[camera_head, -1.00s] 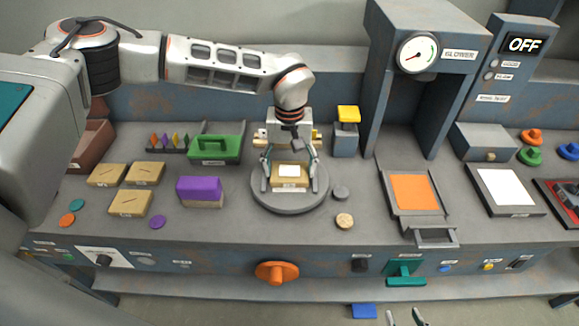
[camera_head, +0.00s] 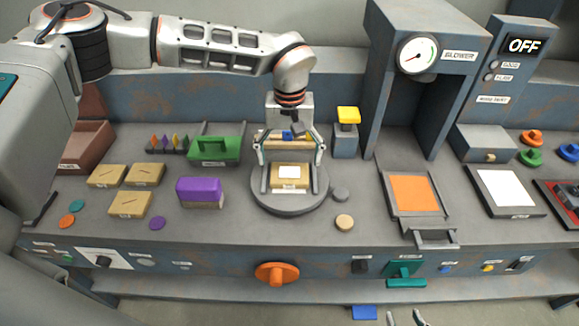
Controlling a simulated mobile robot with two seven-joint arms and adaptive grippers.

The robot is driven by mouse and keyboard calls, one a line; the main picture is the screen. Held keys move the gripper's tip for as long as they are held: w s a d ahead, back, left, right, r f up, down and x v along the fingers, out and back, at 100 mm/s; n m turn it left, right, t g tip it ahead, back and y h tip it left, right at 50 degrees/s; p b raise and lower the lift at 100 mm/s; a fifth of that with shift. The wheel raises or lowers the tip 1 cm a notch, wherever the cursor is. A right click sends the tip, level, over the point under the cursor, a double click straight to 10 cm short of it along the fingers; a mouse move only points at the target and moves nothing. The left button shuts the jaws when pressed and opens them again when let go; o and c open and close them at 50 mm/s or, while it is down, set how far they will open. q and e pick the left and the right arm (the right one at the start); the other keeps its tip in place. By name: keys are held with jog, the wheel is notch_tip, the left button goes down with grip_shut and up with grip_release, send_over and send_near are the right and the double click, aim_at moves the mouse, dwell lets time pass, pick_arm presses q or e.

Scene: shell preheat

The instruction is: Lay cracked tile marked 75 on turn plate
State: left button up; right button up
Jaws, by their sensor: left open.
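A tan tile (camera_head: 290,182) with a white patch on top lies flat on the round grey turn plate (camera_head: 290,205). Any number on it is too small to read. My left gripper (camera_head: 290,170) is open above the tile, its fingers apart on either side, slightly toward the back of the plate. Three tan tiles with dark crack lines lie at the left: one at the back left (camera_head: 107,176), one at the back right (camera_head: 145,174) and one in front (camera_head: 130,204). Their markings are unreadable. Two dark fingertips (camera_head: 405,317) of my right gripper show at the bottom edge.
A purple-topped block (camera_head: 200,193) stands left of the turn plate, with a green tray (camera_head: 215,150) behind it. A small grey disc (camera_head: 341,194) and tan disc (camera_head: 344,222) lie beside the plate.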

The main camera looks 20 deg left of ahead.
aim_at(289, 173)
pick_arm(q)
notch_tip(289, 173, up, 8)
jog(key=shift+s, duration=0.1)
dwell(0.6)
